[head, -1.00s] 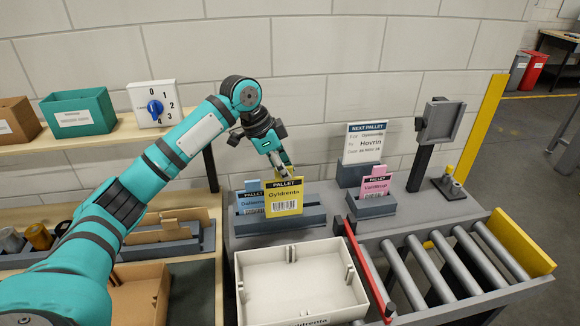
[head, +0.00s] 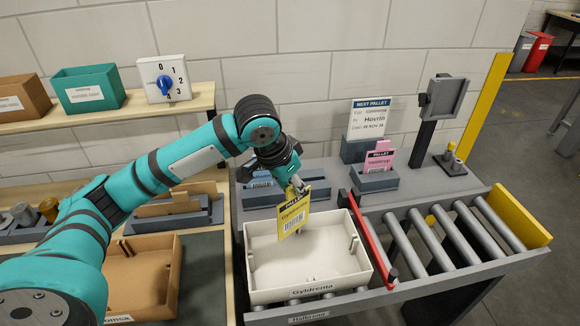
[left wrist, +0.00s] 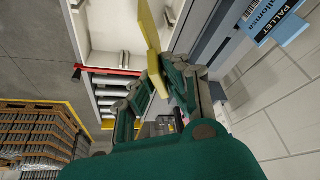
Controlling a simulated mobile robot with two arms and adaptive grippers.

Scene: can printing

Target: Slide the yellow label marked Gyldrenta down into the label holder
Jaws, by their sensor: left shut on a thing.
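My left gripper (head: 299,187) is shut on the top edge of the yellow Gyldrenta label (head: 293,215). The label hangs tilted over the back part of the white crate marked Gyldrenta (head: 312,287). In the left wrist view the label (left wrist: 151,32) shows nearly edge-on between the fingers (left wrist: 163,72), with the crate (left wrist: 98,30) behind it. A small raised fitting (head: 354,243) is on the crate's right inner wall; I cannot tell whether it is the label holder. The label and gripper hide part of the back wall. My right gripper is not in view.
The grey label rack (head: 256,198) behind holds a blue label (head: 259,180). A pink label (head: 378,162) stands in another rack to the right. A red bar (head: 372,240) and rollers (head: 440,245) lie right of the crate. A brown crate (head: 165,280) stands left.

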